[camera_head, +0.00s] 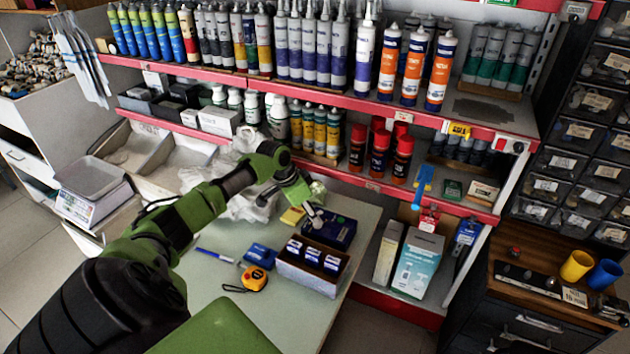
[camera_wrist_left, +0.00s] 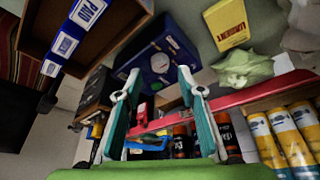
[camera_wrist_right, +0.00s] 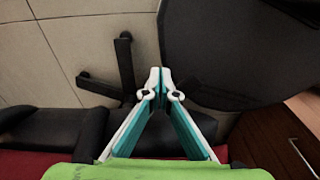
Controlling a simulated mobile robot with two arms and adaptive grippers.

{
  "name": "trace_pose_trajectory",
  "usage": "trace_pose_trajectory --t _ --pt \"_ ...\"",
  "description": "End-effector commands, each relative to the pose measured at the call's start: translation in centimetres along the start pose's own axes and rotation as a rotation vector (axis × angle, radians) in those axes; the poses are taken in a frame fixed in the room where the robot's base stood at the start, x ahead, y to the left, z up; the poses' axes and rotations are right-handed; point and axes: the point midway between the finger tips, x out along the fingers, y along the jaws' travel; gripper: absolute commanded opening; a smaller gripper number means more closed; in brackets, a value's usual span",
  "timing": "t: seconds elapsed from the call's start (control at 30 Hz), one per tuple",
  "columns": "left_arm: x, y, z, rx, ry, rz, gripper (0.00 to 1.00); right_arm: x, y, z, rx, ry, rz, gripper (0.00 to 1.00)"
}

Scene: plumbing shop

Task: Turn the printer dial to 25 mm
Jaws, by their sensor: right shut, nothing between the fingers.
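The printer looks like a dark blue box (camera_head: 338,231) on the grey-green counter (camera_head: 200,285). In the left wrist view the blue box (camera_wrist_left: 185,22) shows a face with a round, pale-marked dial (camera_wrist_left: 160,63) and smaller marks near it. The dial's numbers are too small to read. My left gripper (camera_head: 316,221) hangs at the box, partly covering it. In the left wrist view my left gripper (camera_wrist_left: 159,72) is open, its fingertips on either side of the dial; contact cannot be told. My right gripper (camera_wrist_right: 161,72) is shut and empty, above the floor.
A box of blue-and-white packs (camera_head: 306,276) stands in front of the printer. A yellow tape measure (camera_head: 256,278), a blue pack (camera_head: 260,256) and a blue marker (camera_head: 214,255) lie left of it. Shelves (camera_head: 330,178) of tubes and cans stand behind. The counter's front left is clear.

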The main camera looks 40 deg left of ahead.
Motion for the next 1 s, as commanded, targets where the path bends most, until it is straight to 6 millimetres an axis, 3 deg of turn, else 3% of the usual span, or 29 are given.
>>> trace_pose_trajectory --t 0.2,0.4,1.0 --pt "-4.9 -0.1 0.0 0.003 -0.001 -0.004 0.36 0.0 -0.1 0.1 0.001 -0.001 -0.001 0.00" --pt "-7.4 0.0 0.0 0.001 -0.001 -0.001 0.36 0.0 -0.1 0.1 0.001 -0.001 -0.001 0.00" --pt "-8.1 0.0 -0.1 0.001 0.000 0.000 0.36 0.0 -0.1 0.1 0.001 -0.001 -0.001 0.00"
